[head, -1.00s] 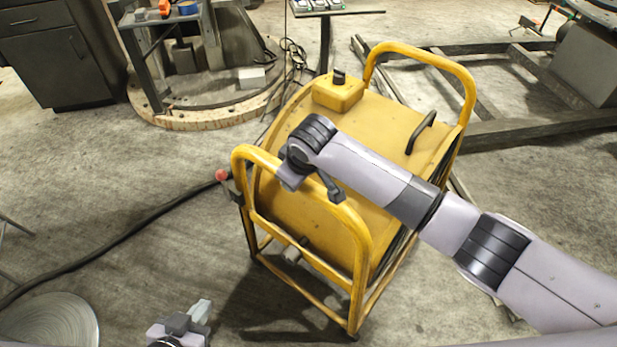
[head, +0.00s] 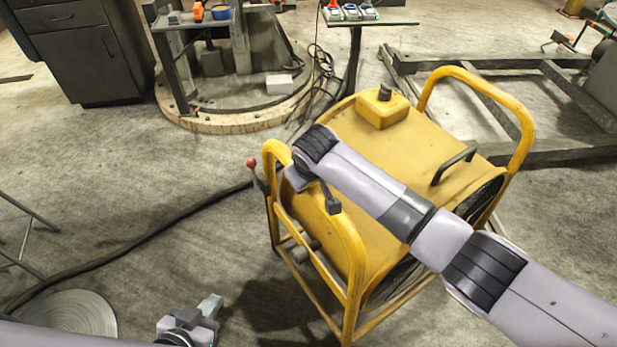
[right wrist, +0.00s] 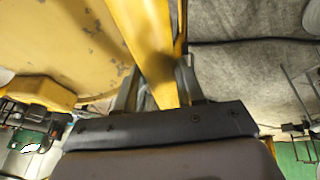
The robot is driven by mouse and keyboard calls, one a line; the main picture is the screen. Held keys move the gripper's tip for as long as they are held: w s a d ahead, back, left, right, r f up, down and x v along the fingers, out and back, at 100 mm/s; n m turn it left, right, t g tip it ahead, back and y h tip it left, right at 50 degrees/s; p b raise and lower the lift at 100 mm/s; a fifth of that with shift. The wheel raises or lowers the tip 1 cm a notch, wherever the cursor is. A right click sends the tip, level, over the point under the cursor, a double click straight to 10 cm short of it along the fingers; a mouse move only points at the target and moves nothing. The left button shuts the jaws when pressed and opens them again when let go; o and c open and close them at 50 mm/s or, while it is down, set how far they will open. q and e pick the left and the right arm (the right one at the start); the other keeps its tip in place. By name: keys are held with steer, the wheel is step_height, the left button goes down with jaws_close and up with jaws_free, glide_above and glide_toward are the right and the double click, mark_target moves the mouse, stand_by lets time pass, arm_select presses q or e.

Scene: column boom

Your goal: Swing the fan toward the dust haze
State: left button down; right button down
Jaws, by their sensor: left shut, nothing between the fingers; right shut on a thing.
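The fan is a yellow drum on a tubular yellow frame (head: 345,245), standing on the floor in the middle of the head view. Its dark grille (head: 487,200) shows at the right side. My right arm reaches across the top of the fan. My right gripper (right wrist: 158,88) is shut on the frame's yellow bar (right wrist: 150,45), with a finger on each side of it in the right wrist view; in the head view its fingers are mostly hidden. My left gripper (head: 210,306) is shut and empty, low at the left, apart from the fan. I cannot make out any dust haze.
A black cable (head: 150,238) runs over the floor left of the fan. A round metal plate (head: 70,315) lies at lower left. A round wooden-edged base (head: 225,124) and a metal frame (head: 560,150) stand behind.

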steer(key=shift+a, duration=0.15)
steer(key=c, duration=0.7)
jaws_free()
steer(key=shift+r, duration=0.1)
steer(key=p+v, duration=0.1)
steer(key=v, duration=0.6)
steer(key=shift+s, duration=0.1)
